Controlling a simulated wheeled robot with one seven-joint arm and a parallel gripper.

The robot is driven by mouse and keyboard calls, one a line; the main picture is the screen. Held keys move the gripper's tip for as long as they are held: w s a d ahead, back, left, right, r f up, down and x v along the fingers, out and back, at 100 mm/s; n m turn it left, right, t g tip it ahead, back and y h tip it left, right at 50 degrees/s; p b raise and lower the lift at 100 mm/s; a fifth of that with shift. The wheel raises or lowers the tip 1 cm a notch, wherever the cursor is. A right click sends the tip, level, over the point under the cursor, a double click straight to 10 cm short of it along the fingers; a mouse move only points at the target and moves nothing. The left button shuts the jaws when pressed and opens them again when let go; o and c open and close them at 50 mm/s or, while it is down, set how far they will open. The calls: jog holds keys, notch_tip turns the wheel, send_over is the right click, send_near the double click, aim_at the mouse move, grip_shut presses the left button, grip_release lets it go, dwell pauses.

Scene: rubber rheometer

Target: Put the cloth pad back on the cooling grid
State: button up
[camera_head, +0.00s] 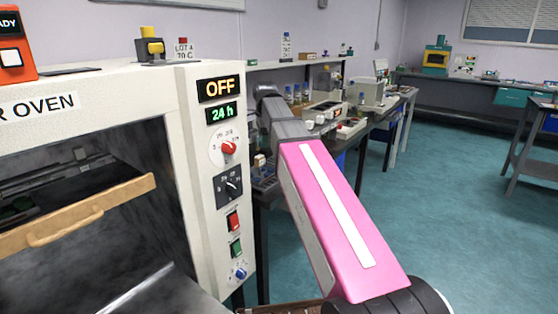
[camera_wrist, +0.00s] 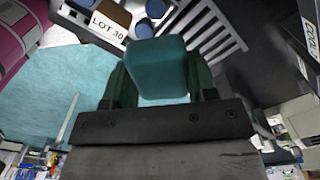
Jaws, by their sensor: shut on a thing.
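In the wrist view, my gripper (camera_wrist: 159,82) is shut on the cloth pad (camera_wrist: 157,60), a teal, rounded block held between its two dark fingers. The cooling grid (camera_wrist: 226,38), a set of pale grey parallel bars, shows beyond the pad at the upper right of it. The pad hides part of what lies behind it, and I cannot tell how far it is from the grid. In the head view, neither the pad nor the grid can be made out.

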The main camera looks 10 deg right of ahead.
jog(key=shift+w+a+r+m, duration=0.4)
jog(key=shift+a, duration=0.1)
jog(key=shift+w+d+f, duration=0.2)
jog(key=shift+w, duration=0.05)
jog(key=w+d+f, duration=0.1)
jog(key=d+f, duration=0.1)
jog(key=d, duration=0.1)
jog(key=w+d+f, duration=0.2)
jog(key=d, duration=0.1)
jog(key=w+d+f, duration=0.2)
jog(key=d, duration=0.1)
jog(key=shift+w+d+f, duration=0.1)
jog(key=shift+w+f, duration=0.1)
jog(key=shift+w, duration=0.05)
jog(key=shift+d+f, duration=0.1)
jog(key=shift+f, duration=2)
jog(key=shift+f, duration=0.1)
jog(key=o, duration=1)
